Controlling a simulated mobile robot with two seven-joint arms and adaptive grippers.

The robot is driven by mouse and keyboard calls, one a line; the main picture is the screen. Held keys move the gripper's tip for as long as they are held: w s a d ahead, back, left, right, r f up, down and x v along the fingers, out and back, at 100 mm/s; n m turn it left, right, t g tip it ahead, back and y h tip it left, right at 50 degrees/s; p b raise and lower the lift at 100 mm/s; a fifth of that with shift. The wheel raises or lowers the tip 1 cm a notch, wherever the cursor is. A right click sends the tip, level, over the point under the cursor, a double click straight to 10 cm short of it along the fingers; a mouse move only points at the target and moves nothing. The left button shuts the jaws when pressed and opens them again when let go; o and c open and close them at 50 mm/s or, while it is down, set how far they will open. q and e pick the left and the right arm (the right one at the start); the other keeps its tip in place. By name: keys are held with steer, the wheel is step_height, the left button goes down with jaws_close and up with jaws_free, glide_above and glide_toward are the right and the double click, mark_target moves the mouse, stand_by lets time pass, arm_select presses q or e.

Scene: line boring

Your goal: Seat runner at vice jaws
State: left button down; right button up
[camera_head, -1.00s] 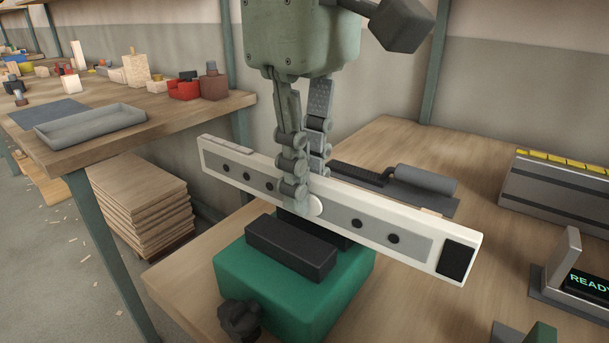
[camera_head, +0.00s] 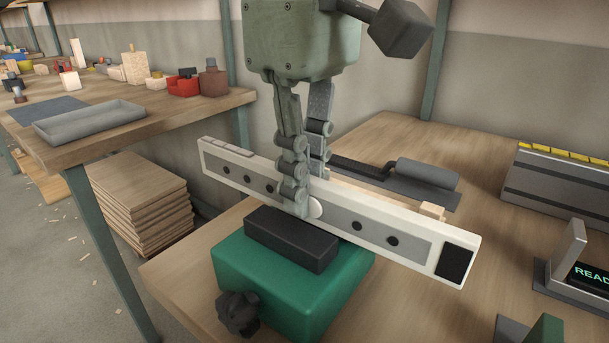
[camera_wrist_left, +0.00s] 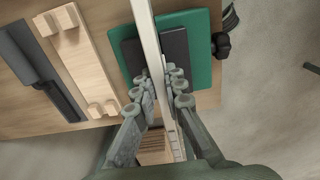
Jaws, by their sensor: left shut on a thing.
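The runner (camera_head: 385,228) is a long white bar with a grey face, dark holes and a black end patch. My left gripper (camera_head: 306,200) is shut on it near its middle from above. The vice (camera_head: 265,285) is a green block with dark jaws; its front jaw (camera_head: 290,240) lies just in front of the runner, and the runner hides the rear jaw. In the left wrist view the runner (camera_wrist_left: 147,30) runs between the two dark jaws of the vice (camera_wrist_left: 203,60), with my left gripper (camera_wrist_left: 162,92) on it. I cannot tell whether its underside touches the vice.
Behind the runner are a grey cylinder on a dark plate (camera_head: 425,178) and a pale wooden piece (camera_head: 432,210). A grey slotted block (camera_head: 556,190) and a READY display (camera_head: 592,282) stand at right. A side bench holds a grey tray (camera_head: 90,122).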

arm_select(q)
steer(key=shift+f+b, duration=0.35)
steer(key=shift+f, duration=0.15)
steer(key=c, duration=1.5)
jaws_free()
steer(key=shift+r+p, duration=2.05)
steer(key=shift+r, duration=2)
